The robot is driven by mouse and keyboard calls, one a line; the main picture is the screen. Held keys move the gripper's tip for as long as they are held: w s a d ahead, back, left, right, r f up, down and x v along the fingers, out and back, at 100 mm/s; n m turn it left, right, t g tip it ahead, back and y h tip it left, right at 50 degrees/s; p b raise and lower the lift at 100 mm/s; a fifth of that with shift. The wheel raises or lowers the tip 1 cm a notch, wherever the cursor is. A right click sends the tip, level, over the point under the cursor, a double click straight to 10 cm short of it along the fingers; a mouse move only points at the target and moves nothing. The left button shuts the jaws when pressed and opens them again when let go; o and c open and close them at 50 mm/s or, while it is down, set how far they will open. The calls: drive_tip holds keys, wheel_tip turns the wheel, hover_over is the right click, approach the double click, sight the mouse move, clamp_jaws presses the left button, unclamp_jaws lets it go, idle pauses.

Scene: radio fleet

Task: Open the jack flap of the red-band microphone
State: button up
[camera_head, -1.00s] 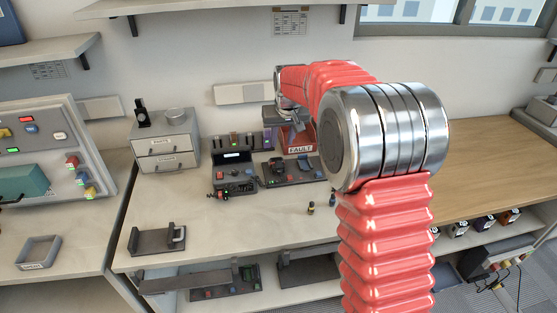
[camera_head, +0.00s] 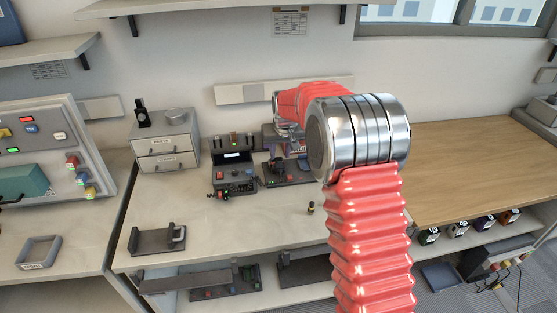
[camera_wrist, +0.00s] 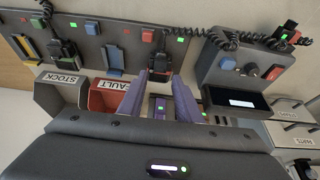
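In the wrist view, one dark handheld microphone (camera_wrist: 158,64) with a coiled cord sits on the grey panel, just beyond my gripper's fingertips. A second similar microphone (camera_wrist: 62,48) sits farther left on the panel. In the head view, a microphone (camera_head: 276,170) stands on the dark panel below my wrist, and my gripper is mostly hidden behind the arm.
A red FAULT bin (camera_wrist: 105,96) and a STOCK bin (camera_wrist: 60,92) stand beside the fingers. A radio unit with a display (camera_wrist: 240,103) and knobs is at the right. A small bottle (camera_head: 311,208) stands on the bench. The front bench is mostly clear.

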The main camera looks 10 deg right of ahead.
sight(279, 164)
drive_tip(key=shift+x, duration=2.65)
